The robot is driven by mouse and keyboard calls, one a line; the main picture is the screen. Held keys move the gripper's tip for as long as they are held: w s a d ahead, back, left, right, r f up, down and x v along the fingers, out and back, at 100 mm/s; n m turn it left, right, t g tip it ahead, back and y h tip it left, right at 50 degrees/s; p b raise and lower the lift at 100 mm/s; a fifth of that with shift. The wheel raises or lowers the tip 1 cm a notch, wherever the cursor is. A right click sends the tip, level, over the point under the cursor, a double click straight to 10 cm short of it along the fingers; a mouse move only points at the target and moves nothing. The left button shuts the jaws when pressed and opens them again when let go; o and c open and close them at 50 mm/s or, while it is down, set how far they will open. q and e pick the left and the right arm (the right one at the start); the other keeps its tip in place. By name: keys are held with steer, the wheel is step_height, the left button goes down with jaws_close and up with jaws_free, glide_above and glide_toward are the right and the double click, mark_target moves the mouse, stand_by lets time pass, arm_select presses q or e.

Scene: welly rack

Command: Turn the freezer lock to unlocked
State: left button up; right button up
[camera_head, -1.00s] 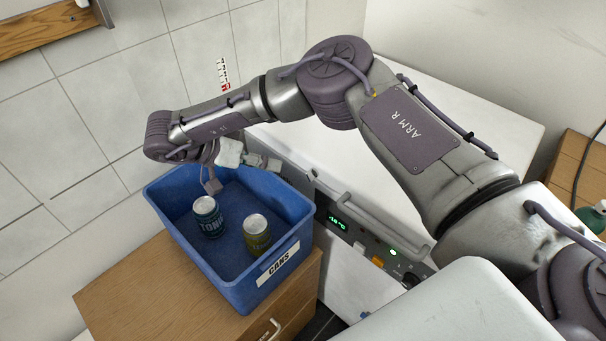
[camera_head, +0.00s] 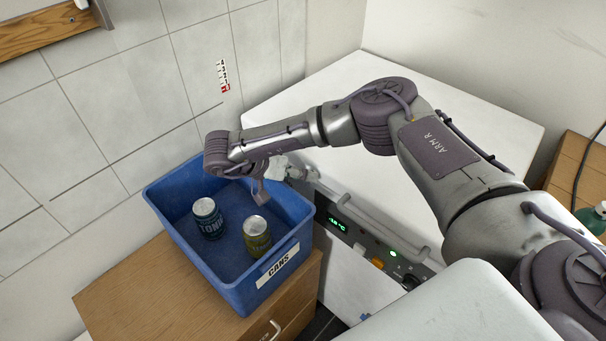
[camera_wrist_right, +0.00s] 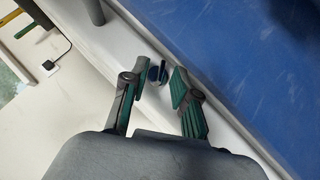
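The freezer is a white chest (camera_head: 315,95) with a grey front panel, seen in the head view behind and right of the blue bin. In the right wrist view a small round dark-blue lock knob (camera_wrist_right: 156,74) with a dark bar across it sits on a pale surface. My right gripper (camera_wrist_right: 155,88) is open, its green-padded fingers on either side of the knob with gaps visible; I cannot tell how far above it they are. In the head view one finger of my right gripper (camera_head: 262,193) shows over the bin; the lock there is hidden. My left gripper is not in view.
A blue bin (camera_head: 187,267) labelled CANS holds two cans (camera_head: 208,217) on a wooden cabinet (camera_head: 140,290). The freezer's long handle (camera_head: 370,215) runs above its panel, which has a green display (camera_head: 337,223), an orange switch (camera_head: 377,263) and a black knob (camera_head: 410,282).

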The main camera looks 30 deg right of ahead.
jaws_close()
steer(key=shift+r, duration=0.1)
steer(key=shift+s+d+m+t+y, duration=0.1)
steer(key=shift+s+m+t+y, duration=0.1)
steer(key=shift+m+t+y, duration=0.6)
steer(key=shift+s+m+t+y, duration=0.15)
steer(key=shift+m+t, duration=0.25)
steer(key=shift+t, duration=0.9)
steer(key=shift+o, duration=1)
jaws_free()
